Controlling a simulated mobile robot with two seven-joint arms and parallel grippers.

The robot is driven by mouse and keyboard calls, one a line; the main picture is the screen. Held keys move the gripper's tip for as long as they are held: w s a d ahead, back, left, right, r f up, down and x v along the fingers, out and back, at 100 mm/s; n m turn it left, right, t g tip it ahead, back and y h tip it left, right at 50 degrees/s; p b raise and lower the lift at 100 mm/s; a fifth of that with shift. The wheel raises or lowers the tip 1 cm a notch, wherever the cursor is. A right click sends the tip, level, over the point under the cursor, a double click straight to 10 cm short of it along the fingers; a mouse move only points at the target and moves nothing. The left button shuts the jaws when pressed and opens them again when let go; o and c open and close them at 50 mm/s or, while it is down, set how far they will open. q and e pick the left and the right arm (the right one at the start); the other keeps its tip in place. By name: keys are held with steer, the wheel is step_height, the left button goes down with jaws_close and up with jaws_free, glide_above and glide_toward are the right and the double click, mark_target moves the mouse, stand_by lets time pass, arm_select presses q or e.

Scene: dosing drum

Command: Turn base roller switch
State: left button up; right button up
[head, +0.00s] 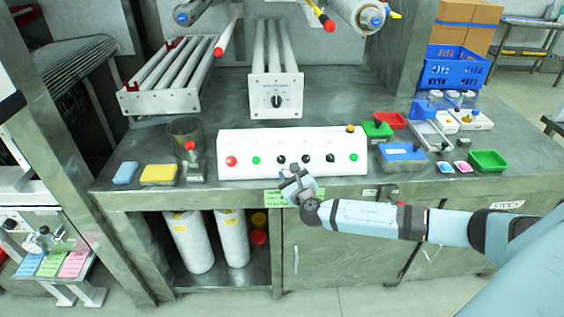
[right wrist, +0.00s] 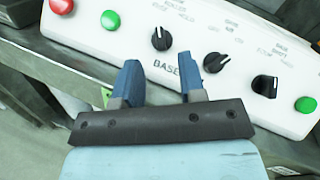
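The white control panel (head: 240,143) stands on the bench, with a row of red and green buttons and three black rotary knobs. The left knob (head: 281,160), middle knob (head: 306,159) and right knob (head: 330,158) also show in the right wrist view as left (right wrist: 161,38), middle (right wrist: 215,63) and right (right wrist: 265,86). Lettering "BASE" (right wrist: 165,67) is partly visible on the panel's front; the rest is hidden by a finger. My right gripper (head: 292,174) is at the panel's front edge. Its blue fingers (right wrist: 160,82) are apart, with nothing between them. My left gripper is out of view.
Behind the panel is a roller unit with a white plate and a black knob (head: 277,100). A metal cup (head: 186,133) and sponges (head: 159,174) stand left. Blue (head: 402,152), red and green (head: 489,161) trays lie right. The bench front edge runs beneath my right gripper.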

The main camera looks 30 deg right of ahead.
mark_target(281, 159)
steer(key=x, duration=0.6)
steer(key=shift+w, duration=0.1)
steer(key=shift+c, duration=0.2)
jaws_close()
